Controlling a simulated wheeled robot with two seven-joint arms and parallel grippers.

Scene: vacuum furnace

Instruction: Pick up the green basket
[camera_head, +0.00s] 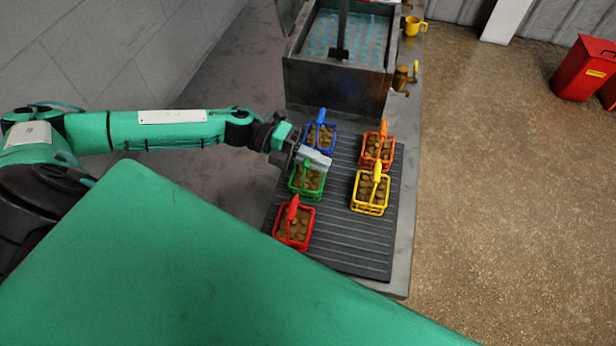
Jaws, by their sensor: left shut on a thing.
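The green basket (307,185) holds several brown round pieces and sits in the left row on a dark ribbed mat, between the blue basket and the red basket. My left gripper (314,160) reaches in from the left and is over the green basket's far side, shut on its green handle. The gripper partly hides the handle and the basket's far edge. I cannot tell whether the basket is clear of the mat. My right gripper is not in view.
A blue basket (320,137) is just beyond my gripper; a red basket (293,228) is nearer. Orange (377,150) and yellow (369,193) baskets stand to the right on the mat (345,238). A grey basin (333,85) is behind.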

